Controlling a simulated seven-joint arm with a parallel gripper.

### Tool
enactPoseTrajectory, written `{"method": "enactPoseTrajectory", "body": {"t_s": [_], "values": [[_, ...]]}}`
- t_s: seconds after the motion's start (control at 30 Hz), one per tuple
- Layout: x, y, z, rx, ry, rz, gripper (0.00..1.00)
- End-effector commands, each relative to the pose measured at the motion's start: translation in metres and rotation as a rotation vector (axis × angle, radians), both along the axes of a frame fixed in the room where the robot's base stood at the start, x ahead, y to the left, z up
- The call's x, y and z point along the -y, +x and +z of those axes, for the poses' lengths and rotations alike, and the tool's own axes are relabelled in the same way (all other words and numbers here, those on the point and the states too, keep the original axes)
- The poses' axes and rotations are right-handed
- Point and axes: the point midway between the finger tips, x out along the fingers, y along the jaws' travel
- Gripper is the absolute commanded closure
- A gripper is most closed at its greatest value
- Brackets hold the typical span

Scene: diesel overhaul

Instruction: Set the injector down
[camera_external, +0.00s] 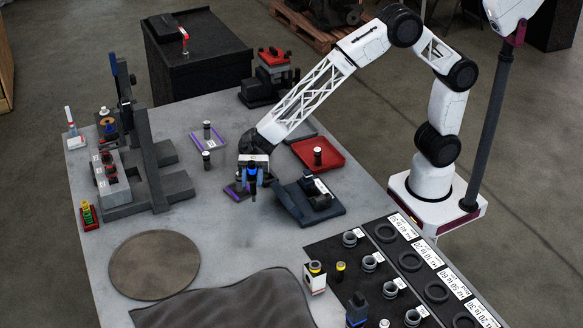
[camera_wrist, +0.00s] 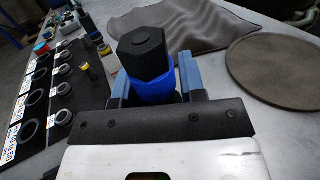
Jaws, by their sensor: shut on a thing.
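My gripper (camera_external: 253,176) is shut on the injector (camera_external: 252,184), a dark part with a blue band. In the wrist view the injector (camera_wrist: 146,62) shows a black hexagonal top and a blue collar between the blue-grey fingers. In the external view it hangs upright above the grey table, near the middle. Its lower end appears clear of the tabletop. A small dark tray with a purple edge (camera_external: 236,193) lies just left of it, and a dark blue-grey stand (camera_external: 292,205) lies to its right.
A red tray (camera_external: 330,153) with a small cylinder sits behind right. A grey fixture (camera_external: 147,170) stands at left. A round brown mat (camera_external: 154,264) and a dark cloth (camera_external: 235,302) lie in front. A black labelled mat (camera_external: 335,245) with several rings lies front right. Bare table lies between.

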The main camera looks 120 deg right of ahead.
Motion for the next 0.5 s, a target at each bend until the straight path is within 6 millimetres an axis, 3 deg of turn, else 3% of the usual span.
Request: {"method": "enactPoseTrajectory", "body": {"t_s": [0.3,0.5], "values": [[0.001,-0.032,-0.033,-0.003,0.001,0.138,0.95],[0.002,-0.047,-0.043,0.000,0.001,0.192,0.95]]}}
